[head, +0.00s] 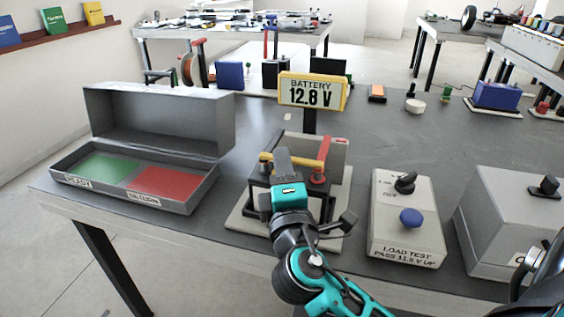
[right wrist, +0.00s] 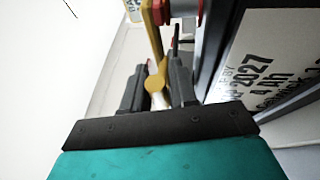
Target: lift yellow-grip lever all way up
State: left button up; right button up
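The battery unit stands on a pale base plate (head: 240,222) at the middle front of the bench. A yellow bar (head: 309,163), which looks like the lever's grip, crosses its top roughly level; red parts sit at its right end. In the right wrist view the yellow bar (right wrist: 154,40) runs away from a round yellow end between the fingers. My right gripper (head: 283,160) is over the unit's top, with one grey finger in front of the bar. The fingers (right wrist: 157,84) lie on both sides of the yellow end; whether they press on it is unclear. My left gripper is out of view.
A sign (head: 312,92) reading 12.8 V stands behind the unit. An open grey case (head: 150,122) with green and red pads is left. A load test box (head: 408,235) with a blue knob and a grey box (head: 505,225) are right. Bench behind them is partly clear.

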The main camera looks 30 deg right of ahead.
grip_shut()
dwell(0.6)
